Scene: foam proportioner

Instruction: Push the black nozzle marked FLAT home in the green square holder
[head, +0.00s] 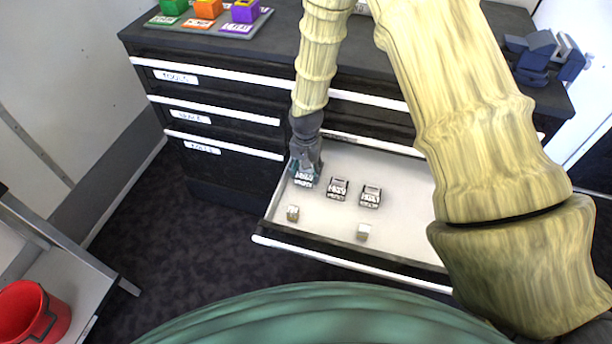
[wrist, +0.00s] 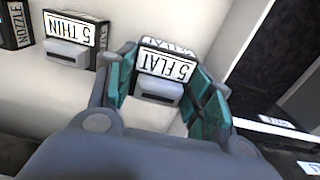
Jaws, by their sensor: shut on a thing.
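The nozzle marked FLAT (wrist: 163,67) is a dark block with a white label and a grey slotted tip. It is in the open drawer, at the left end of a short row; in the head view it (head: 304,180) is partly covered by my gripper. My gripper (head: 306,166) reaches down into the drawer, its teal-padded fingers shut on both sides of this nozzle, as the wrist view shows. The green square holder (head: 174,7) stands on a grey board (head: 225,30) on the cabinet top, cut by the upper picture edge. I cannot see into its opening.
The THIN nozzle (wrist: 70,33) and another nozzle (head: 370,196) stand beside it. Two small blocks (head: 292,213) (head: 363,232) lie nearer the drawer (head: 410,240) front. Orange (head: 208,9) and purple (head: 245,11) holders stand beside the green one. Blue parts (head: 545,52) lie at right.

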